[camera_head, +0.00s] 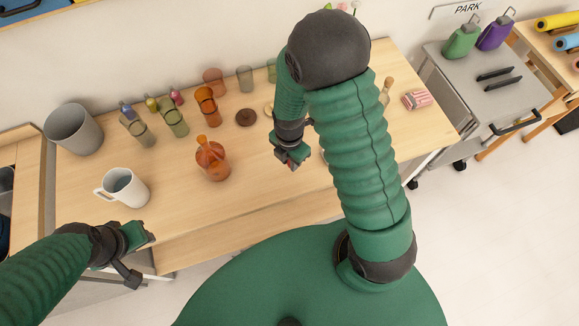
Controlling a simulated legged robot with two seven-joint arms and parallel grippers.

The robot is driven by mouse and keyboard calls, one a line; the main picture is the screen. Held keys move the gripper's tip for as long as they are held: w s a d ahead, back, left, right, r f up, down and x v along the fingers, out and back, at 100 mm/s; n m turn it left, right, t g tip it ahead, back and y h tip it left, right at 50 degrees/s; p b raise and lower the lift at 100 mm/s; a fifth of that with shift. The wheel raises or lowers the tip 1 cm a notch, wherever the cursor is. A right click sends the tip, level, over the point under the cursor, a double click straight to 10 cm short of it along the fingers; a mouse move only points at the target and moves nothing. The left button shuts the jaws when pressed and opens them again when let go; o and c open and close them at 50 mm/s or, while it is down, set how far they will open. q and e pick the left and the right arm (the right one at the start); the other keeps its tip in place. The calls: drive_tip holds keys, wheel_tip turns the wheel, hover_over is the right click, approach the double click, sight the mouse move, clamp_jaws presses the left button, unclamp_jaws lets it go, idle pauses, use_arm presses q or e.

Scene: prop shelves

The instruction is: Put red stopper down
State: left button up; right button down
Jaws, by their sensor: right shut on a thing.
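My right gripper (291,158) hangs over the table, to the right of the orange bottle. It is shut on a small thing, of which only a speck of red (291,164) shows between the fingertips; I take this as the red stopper. The fingers hide most of it, and I cannot tell whether it touches the table. My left gripper (143,258) is at the table's front left edge, below the white mug, with its fingers apart and nothing between them.
The wooden table (255,185) holds an orange bottle (212,162), a white mug (126,188), a grey pot (73,129) and several coloured glasses along the back. A brown disc (245,118) lies behind my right gripper. A striped box (417,99) is at the right. The front middle is clear.

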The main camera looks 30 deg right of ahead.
sight(289, 162)
wheel_tip(289, 162, down, 4)
drive_tip(key=b, duration=0.3)
drive_tip(key=shift+w, duration=0.1)
drive_tip(key=shift+r, duration=0.25)
drive_tip(key=shift+a, duration=0.2)
drive_tip(key=c, duration=1.6)
unclamp_jaws()
drive_tip(key=shift+f, duration=0.1)
drive_tip(key=shift+c, duration=0.2)
drive_tip(key=o, duration=0.4)
drive_tip(key=shift+d, duration=0.2)
